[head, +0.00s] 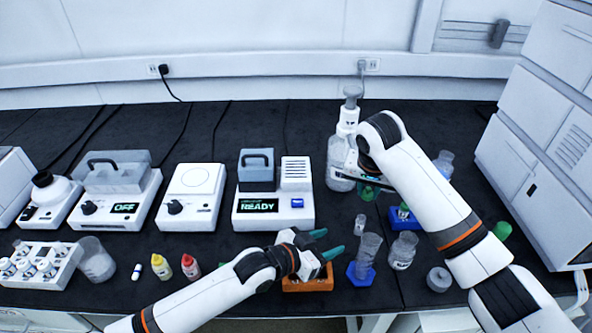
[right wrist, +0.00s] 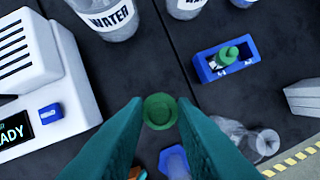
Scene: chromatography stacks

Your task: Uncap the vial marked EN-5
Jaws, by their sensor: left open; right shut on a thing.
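My right gripper (head: 368,188) is above the bench, partly hidden by my right arm in the head view. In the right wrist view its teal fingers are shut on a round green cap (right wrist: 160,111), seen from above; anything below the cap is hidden. A small clear vial with a pale label (head: 361,224) shows just below that gripper in the head view; I cannot tell whether it joins the cap, and its mark is unreadable. My left gripper (head: 326,243) is open and empty, above the orange rack (head: 308,283) and left of the vial.
A blue rack with a green-capped vial (right wrist: 229,58) stands behind, to the right. A cylinder on a blue hexagonal base (head: 361,275) and a glass bottle (head: 403,250) stand in front. The READY device (head: 273,212) is to the left. A large pump bottle (head: 341,160) stands behind.

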